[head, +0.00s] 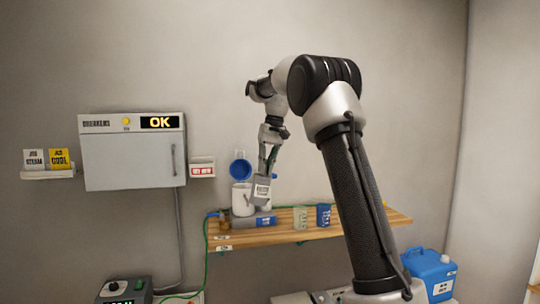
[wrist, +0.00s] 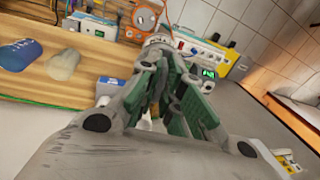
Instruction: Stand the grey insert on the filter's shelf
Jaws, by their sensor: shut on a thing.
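My gripper (head: 267,170) points down in the head view and is shut on the grey insert (head: 261,191), a small grey block with a white label. It holds the insert in front of a white pot (head: 240,200), which has a raised blue lid (head: 240,165) and appears to be the filter. A low grey-blue base (head: 264,222) lies just below the insert; I cannot tell whether they touch. In the wrist view my gripper's green-padded fingers (wrist: 166,75) fill the middle and mostly hide what they hold.
A wooden shelf (head: 360,220) carries a clear beaker (head: 300,217) and a blue cup (head: 323,214). A green hose (head: 206,265) hangs at its left end. A grey breaker cabinet (head: 130,160) and a small card ledge (head: 48,175) are on the wall. A blue jug (head: 428,268) stands lower right.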

